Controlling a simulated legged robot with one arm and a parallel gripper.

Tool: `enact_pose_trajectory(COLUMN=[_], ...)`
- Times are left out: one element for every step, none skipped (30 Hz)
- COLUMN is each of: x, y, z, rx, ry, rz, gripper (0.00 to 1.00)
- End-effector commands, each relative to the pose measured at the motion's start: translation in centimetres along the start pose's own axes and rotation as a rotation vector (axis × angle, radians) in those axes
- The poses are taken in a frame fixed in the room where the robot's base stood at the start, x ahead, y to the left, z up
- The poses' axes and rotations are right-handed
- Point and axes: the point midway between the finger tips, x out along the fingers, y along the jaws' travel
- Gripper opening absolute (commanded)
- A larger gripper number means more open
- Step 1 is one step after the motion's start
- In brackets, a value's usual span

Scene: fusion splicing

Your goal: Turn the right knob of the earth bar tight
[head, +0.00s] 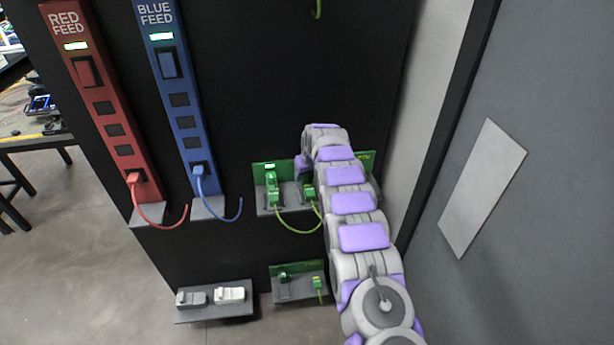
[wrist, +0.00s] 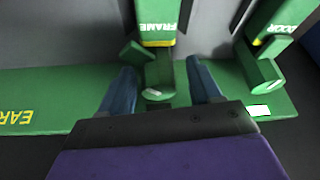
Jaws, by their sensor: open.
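The green earth bar (head: 263,168) is on the black wall in the head view; its plate (wrist: 85,85) fills the wrist view, with lettering starting "EAR" partly in frame. The knob labelled FRAME (wrist: 160,80), the right one (head: 308,191) in the head view, stands between the two blue fingers of my gripper (wrist: 161,88). My gripper is open, with one finger on each side of this knob and visible gaps. In the head view my arm hides the gripper and part of the bar. The other knob, labelled DOOR (wrist: 264,75), is the left one (head: 272,188) in the head view.
A green cable (head: 295,230) hangs in a loop below the bar. A red feed strip (head: 105,110) and a blue feed strip (head: 180,110) stand left. Below are a lower green-backed shelf (head: 300,290) and a grey shelf (head: 215,314) with two small blocks. A grey wall is at right.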

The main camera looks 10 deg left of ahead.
Motion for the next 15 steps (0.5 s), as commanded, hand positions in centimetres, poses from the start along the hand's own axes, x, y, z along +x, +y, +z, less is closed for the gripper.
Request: enact_pose_trajectory(x=[0.2, 0.26, 0.31, 0.32, 0.33, 0.33, 0.33, 0.33, 0.33, 0.33, 0.34, 0.35, 0.36, 0.37, 0.37], y=[0.06, 0.07, 0.09, 0.1, 0.1, 0.09, 0.08, 0.07, 0.05, 0.03, 0.01, -0.01, -0.02, -0.02, -0.03], z=[0.04, 0.04, 0.04, 0.03, 0.03, 0.02, 0.01, 0.0, -0.02, -0.04, -0.04, -0.05, -0.06, -0.06, -0.06], rx=[0.0, 0.0, 0.001, 0.001, 0.001, 0.001, 0.001, 0.001, 0.0, 0.0, 0.0, 0.0, 0.0, 0.0, 0.0], ry=[0.0, 0.0, 0.0, 0.001, 0.001, 0.001, 0.001, 0.001, 0.001, 0.001, 0.001, 0.001, 0.001, 0.001, 0.001], rz=[0.0, 0.0, 0.0, 0.0, 0.0, 0.0, 0.0, 0.0, 0.0, 0.001, 0.001, 0.001, 0.001, 0.001, 0.001], gripper=[0.63, 0.63, 0.63, 0.63, 0.63, 0.63, 0.63, 0.63, 0.63, 0.63, 0.63, 0.59, 0.56, 0.54, 0.5])
